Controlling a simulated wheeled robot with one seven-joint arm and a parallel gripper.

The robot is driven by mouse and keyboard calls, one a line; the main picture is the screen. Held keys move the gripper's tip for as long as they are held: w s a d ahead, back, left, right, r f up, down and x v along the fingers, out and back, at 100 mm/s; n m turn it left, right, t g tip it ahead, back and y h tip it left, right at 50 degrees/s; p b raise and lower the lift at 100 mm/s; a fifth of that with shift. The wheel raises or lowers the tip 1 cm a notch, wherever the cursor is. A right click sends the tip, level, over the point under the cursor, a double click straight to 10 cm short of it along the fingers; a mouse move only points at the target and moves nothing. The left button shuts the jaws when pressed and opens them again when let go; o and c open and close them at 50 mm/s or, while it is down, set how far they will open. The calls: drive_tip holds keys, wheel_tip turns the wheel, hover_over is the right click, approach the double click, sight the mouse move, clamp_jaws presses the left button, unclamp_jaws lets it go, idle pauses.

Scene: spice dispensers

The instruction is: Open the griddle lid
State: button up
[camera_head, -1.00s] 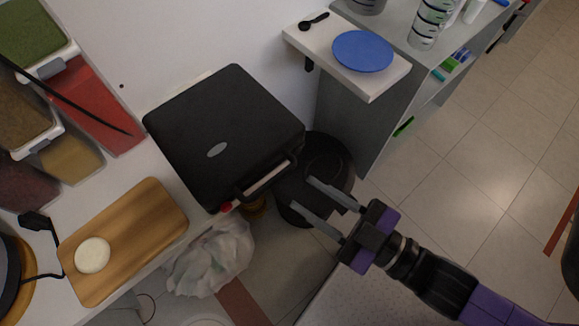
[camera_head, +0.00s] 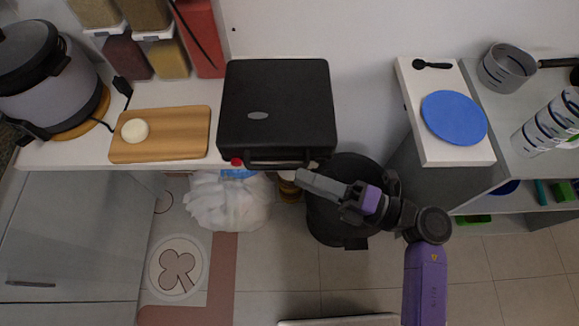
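The black griddle (camera_head: 277,100) sits on the white counter against the wall, with its lid down. A small oval badge shows on the lid. Its handle (camera_head: 277,161) runs along the front edge, over the counter's edge. My gripper (camera_head: 305,180) is just in front of the handle's right end, pointing left. The fingers overlap in this view, so I cannot tell how far apart they are, or whether they touch the handle.
A cutting board (camera_head: 180,143) with a white round piece and a rice cooker (camera_head: 48,80) stand to the left. A blue plate (camera_head: 454,117) lies on a shelf at right. A black bin (camera_head: 330,220) and a white bag (camera_head: 228,200) are below the counter.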

sight(273, 165)
drive_tip(key=shift+p+x, duration=0.65)
drive_tip(key=shift+x, duration=3.15)
drive_tip(key=shift+f, duration=0.15)
drive_tip(key=shift+c, duration=0.4)
clamp_jaws()
drive_tip(key=shift+w, duration=0.1)
